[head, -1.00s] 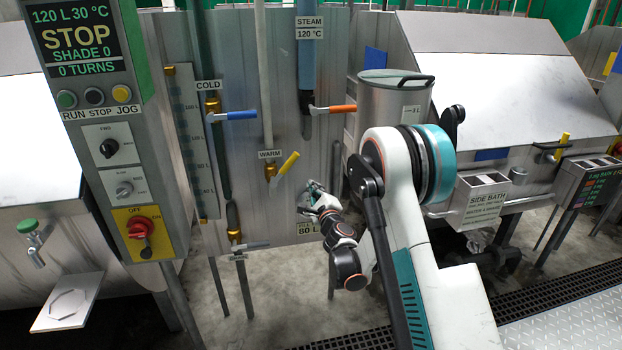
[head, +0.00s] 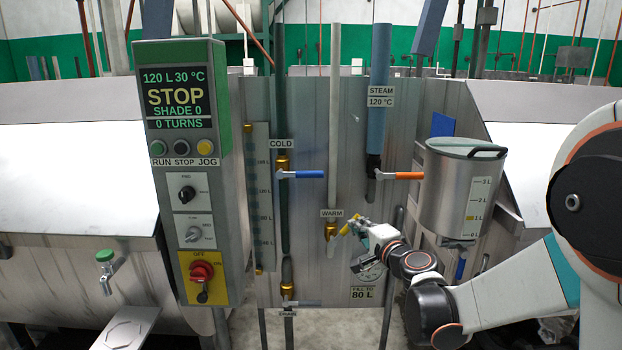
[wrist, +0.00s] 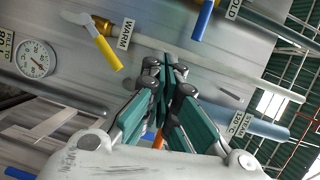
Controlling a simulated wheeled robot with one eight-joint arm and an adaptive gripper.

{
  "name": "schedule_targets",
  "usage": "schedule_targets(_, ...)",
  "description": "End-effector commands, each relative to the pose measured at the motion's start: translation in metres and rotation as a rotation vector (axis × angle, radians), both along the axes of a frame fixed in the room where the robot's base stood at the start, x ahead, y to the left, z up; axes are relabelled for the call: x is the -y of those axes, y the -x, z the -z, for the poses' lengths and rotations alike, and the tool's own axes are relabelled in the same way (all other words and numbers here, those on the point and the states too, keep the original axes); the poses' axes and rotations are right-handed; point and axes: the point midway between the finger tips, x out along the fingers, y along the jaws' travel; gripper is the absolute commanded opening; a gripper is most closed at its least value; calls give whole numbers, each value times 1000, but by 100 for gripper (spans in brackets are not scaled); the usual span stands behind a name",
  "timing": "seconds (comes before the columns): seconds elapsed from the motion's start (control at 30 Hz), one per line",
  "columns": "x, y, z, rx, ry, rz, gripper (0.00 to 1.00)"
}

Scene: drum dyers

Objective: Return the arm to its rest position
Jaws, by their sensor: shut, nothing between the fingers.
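My gripper (head: 359,224) is in front of the steel panel, beside the yellow handle (head: 349,227) of the WARM valve, and overlaps it in the head view. In the wrist view my gripper (wrist: 167,76) has its fingers together with nothing between them. There the yellow handle (wrist: 108,53) stands clear to the left of the fingers. My arm reaches in from the right of the head view, bent at the elbow.
The blue COLD handle (head: 303,174) and orange STEAM handle (head: 408,176) stick out of the panel. A steel measuring can (head: 462,190) hangs right of my gripper. A round dial (head: 370,273) sits below it. The control box (head: 185,170) stands at left.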

Motion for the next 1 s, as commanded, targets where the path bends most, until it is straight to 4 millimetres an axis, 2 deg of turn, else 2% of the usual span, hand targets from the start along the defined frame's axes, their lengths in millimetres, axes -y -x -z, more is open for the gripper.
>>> schedule_targets(0.03,-4,14,-9,-6,55,-23,0)
schedule_targets(0.2,-16,59,-25,-32,261,-107,0)
schedule_targets(0.43,-21,129,-30,-91,537,-214,0)
schedule_targets(0.77,0,240,-8,-216,923,-353,0)
schedule_targets(1.0,33,322,19,-335,1189,-438,0)
